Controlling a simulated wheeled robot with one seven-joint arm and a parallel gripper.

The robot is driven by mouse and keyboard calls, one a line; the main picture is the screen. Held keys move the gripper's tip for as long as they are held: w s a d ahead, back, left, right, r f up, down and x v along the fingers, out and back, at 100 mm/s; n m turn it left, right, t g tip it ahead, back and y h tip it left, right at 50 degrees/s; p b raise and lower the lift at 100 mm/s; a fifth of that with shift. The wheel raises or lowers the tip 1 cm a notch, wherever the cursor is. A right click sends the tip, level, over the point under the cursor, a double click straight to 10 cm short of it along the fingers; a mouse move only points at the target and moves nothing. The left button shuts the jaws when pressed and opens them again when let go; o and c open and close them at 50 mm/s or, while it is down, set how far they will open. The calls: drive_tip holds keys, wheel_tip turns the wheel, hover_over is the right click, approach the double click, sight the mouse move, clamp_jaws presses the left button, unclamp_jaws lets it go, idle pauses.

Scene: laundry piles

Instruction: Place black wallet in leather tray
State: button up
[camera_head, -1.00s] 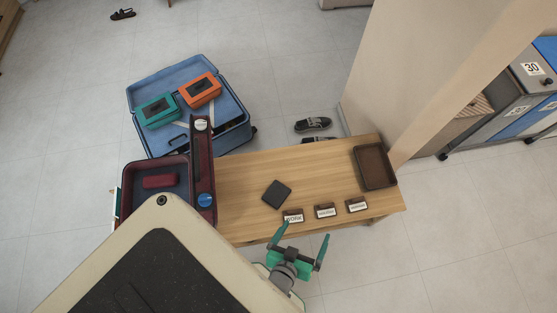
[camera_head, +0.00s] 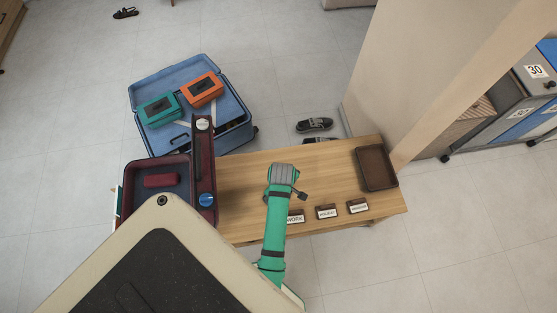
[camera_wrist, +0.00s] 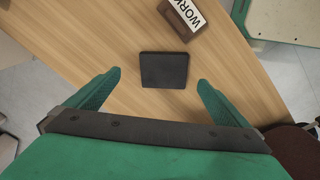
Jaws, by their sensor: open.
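The black wallet (camera_wrist: 164,70) lies flat on the wooden table in the wrist view, ahead of and between my two fingers. My gripper (camera_wrist: 158,84) is open and empty, with green fingers on either side of the wallet's near edge and apart from it. The brown leather tray (camera_head: 392,166) sits at the right end of the table and looks empty.
Label holders stand along the table's front edge, including the WORK one (camera_wrist: 182,18). A dark red case (camera_head: 127,190) with a red item is at the left end. A blue suitcase (camera_head: 184,66) with teal and orange boxes is behind. Table between wallet and tray is clear.

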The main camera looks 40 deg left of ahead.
drive_tip(key=shift+n+g+h, duration=0.4)
drive_tip(key=shift+n+g, duration=0.2)
drive_tip(key=shift+n, duration=0.2)
drive_tip(key=f, duration=0.3)
drive_tip(key=a+f, duration=0.1)
drive_tip(key=f, duration=0.2)
drive_tip(key=a+f, duration=0.1)
drive_tip(key=f, duration=0.2)
drive_tip(key=shift+w+a, duration=0.1)
drive_tip(key=shift+a, duration=0.1)
drive_tip(key=shift+r, duration=0.1)
drive_tip(key=c, duration=1.1)
drive_tip(key=shift+r, duration=0.15)
